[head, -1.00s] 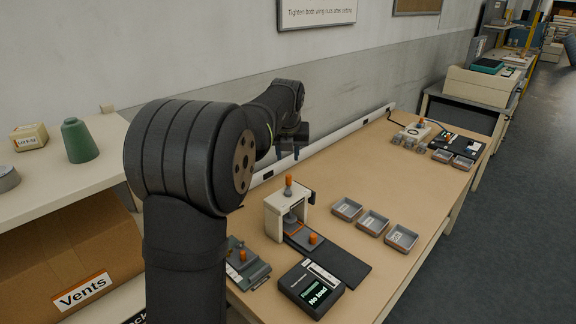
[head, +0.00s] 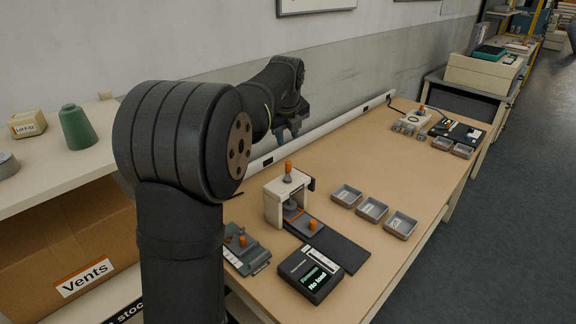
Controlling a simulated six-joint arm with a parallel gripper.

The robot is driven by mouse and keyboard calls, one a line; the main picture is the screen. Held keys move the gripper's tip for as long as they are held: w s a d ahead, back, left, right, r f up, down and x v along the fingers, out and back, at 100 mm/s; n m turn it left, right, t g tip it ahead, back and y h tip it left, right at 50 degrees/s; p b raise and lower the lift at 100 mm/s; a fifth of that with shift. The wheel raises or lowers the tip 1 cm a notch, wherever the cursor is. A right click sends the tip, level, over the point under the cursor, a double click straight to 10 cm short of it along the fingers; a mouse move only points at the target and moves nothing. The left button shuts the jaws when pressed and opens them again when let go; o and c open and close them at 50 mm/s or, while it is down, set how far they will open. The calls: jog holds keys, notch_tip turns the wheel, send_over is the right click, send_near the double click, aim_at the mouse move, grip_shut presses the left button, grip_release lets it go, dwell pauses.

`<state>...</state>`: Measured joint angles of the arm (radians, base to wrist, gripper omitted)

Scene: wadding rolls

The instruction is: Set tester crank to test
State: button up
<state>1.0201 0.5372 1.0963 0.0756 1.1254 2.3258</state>
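A cream press-like tester (head: 272,207) stands upright on the bench, with an orange-tipped post (head: 288,168) on top and a small black part (head: 311,184) on its right side. Which of these is the crank I cannot tell. A grey slide with an orange knob (head: 312,225) sits at its foot on a dark base plate (head: 340,250). A black readout box (head: 311,274) in front shows "No load". My gripper (head: 289,136) hangs above the back of the bench, behind and above the tester, touching nothing visible. Its fingers look apart and empty, though small in view.
A green-grey fixture with an orange knob (head: 243,241) lies left of the tester, close to my arm. Grey trays (head: 372,210) stand in a row to the right. The bench (head: 340,155) behind the trays is clear.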

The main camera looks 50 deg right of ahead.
jog(key=n, duration=2.9)
send_near(289, 172)
jog(key=x, duration=0.7)
jog(key=shift+w+f, duration=0.2)
jog(key=shift+f, duration=0.05)
jog(key=shift+a, duration=0.1)
grip_shut()
jog(key=shift+m, duration=0.3)
